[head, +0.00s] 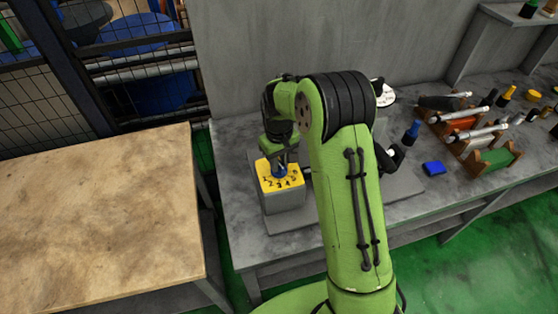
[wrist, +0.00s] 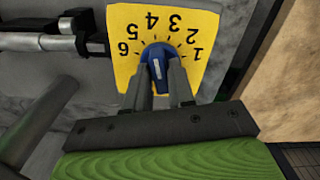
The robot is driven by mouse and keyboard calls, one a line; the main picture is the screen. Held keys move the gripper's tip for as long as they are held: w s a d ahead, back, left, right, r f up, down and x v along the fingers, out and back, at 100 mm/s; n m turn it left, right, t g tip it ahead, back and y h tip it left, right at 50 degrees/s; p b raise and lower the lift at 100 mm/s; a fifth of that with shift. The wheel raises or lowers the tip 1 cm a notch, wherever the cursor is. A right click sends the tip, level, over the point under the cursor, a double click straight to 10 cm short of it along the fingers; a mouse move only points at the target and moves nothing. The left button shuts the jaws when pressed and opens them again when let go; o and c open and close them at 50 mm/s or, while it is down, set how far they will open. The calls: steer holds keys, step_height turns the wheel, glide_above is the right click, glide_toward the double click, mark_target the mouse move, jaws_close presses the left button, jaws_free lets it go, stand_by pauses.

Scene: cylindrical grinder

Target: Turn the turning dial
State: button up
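The turning dial (wrist: 157,58) is a round blue knob with a short white mark. It sits on a yellow plate (wrist: 115,75) with the numbers 1 to 6, which appear upside down in the wrist view. In the head view the yellow plate (head: 268,183) tops a grey box, and the blue dial (head: 278,171) shows just below my gripper (head: 280,161). In the wrist view my gripper (wrist: 159,78) has its two fingers apart, one on each side of the dial's lower part. I cannot tell whether the fingers press on the dial.
The grey box (head: 284,202) stands on a grey workbench (head: 236,160). A wooden table (head: 100,220) is at the left. At the right lie a blue block (head: 434,168) and racks with tools (head: 485,135). A grey wall (head: 300,45) rises behind the bench.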

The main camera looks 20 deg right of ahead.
jaws_close()
steer(key=shift+m, duration=2.8)
steer(key=shift+o, duration=2.1)
jaws_free()
